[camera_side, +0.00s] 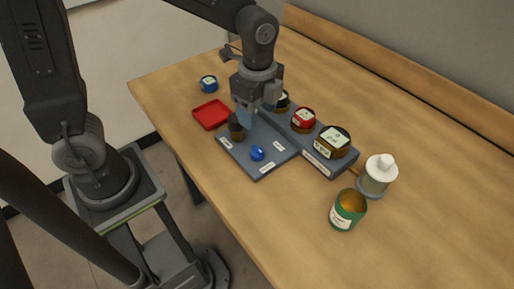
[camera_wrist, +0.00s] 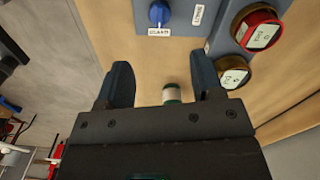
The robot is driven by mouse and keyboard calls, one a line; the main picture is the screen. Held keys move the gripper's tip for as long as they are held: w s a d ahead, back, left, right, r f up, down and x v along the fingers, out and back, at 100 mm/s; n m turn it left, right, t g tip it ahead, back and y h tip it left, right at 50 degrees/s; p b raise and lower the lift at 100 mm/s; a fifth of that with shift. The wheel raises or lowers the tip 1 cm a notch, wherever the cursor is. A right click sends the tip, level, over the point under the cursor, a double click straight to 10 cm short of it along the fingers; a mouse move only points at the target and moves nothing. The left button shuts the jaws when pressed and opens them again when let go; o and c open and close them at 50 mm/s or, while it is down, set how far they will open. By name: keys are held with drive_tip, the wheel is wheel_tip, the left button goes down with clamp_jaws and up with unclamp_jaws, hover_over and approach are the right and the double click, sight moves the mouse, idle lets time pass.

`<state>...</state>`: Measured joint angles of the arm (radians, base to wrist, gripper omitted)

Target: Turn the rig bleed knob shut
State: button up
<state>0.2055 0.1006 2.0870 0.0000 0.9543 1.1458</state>
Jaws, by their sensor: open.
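The rig is a grey plate (camera_side: 272,165) on the table with small white labels. A blue knob (camera_side: 257,153) stands on it, and it also shows at the top of the wrist view (camera_wrist: 159,13) beside a label that seems to read "CLAMP". A dark brown round part (camera_side: 236,128) stands at the plate's left. I cannot tell which part is the bleed knob. My gripper (camera_side: 254,115) is open above the back of the plate, close to the brown part. In the wrist view its fingers (camera_wrist: 162,85) are apart with nothing held. My gripper hides part of the rig.
A red tray (camera_side: 212,114) and blue-lidded jar (camera_side: 209,83) lie left. A green can (camera_side: 347,210) and white bottle (camera_side: 377,175) stand right. The front right table is clear.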

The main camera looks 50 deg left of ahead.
sight(257, 148)
wheel_tip(257, 148, down, 12)
drive_tip(key=shift+f, duration=0.2)
idle(0.4)
drive_tip(key=c, duration=0.9)
